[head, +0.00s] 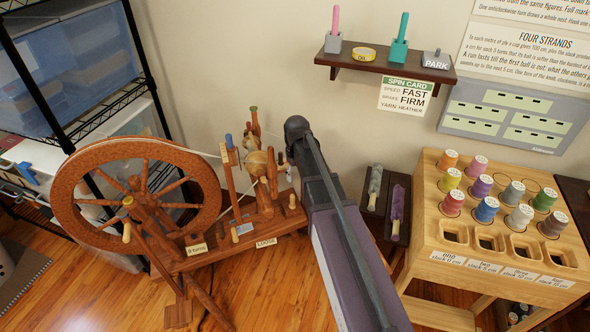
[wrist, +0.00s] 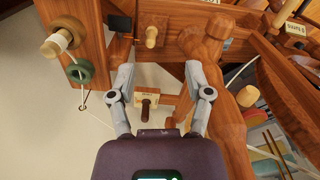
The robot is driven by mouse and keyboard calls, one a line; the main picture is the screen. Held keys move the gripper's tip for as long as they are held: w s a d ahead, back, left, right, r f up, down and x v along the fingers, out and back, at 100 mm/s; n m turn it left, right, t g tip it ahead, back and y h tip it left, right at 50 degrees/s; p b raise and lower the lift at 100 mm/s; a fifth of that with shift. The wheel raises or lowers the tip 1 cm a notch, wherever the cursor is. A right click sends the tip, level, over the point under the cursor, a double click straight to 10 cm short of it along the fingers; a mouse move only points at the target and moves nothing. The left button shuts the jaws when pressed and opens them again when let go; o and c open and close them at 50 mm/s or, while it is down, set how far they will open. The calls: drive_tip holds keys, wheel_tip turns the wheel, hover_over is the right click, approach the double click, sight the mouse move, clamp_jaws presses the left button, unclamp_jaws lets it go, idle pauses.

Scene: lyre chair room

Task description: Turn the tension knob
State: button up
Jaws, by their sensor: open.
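The wooden spinning wheel (head: 85,205) stands at the left in the head view, with a small "LOOSE" card (head: 265,243) on its bench. In the wrist view, a dark turned knob (wrist: 146,105) sticks out by a small cream label with unreadable print. A pale wooden peg (wrist: 152,36) shows above it, and another pale peg (wrist: 246,96) to the right. I cannot tell for sure which is the tension knob. My gripper (wrist: 158,72) is open and empty, its fingers spread on either side of the dark knob in the picture; contact is not visible.
The wheel's wooden frame (wrist: 90,20) and posts crowd close around my fingers. A string with a green ring (wrist: 79,73) hangs at the left. In the head view, a wooden stand (head: 430,240) with several yarn cones is at right, and a wall shelf (head: 385,69) is above.

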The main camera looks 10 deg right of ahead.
drive_tip(key=s+r+m+p, duration=0.1)
drive_tip(key=s+r+p, duration=0.5)
drive_tip(key=shift+s+r, duration=0.3)
drive_tip(key=shift+s, duration=0.05)
drive_tip(key=shift+s, duration=0.1)
idle(0.4)
drive_tip(key=s+r+m+p, duration=0.2)
drive_tip(key=s+r+p, duration=0.9)
drive_tip(key=shift+s+a, duration=0.15)
drive_tip(key=shift+s, duration=0.05)
drive_tip(key=shift+w, duration=0.1)
idle(1.1)
drive_tip(key=n+b, duration=0.8)
drive_tip(key=b, duration=1.7)
hover_over(292, 195)
wheel_tip(292, 195, down, 25)
drive_tip(key=shift+f, duration=0.1)
wheel_tip(292, 195, down, 13)
drive_tip(key=b, duration=1.3)
drive_tip(key=shift+f+b, duration=0.2)
drive_tip(key=shift+b, duration=0.1)
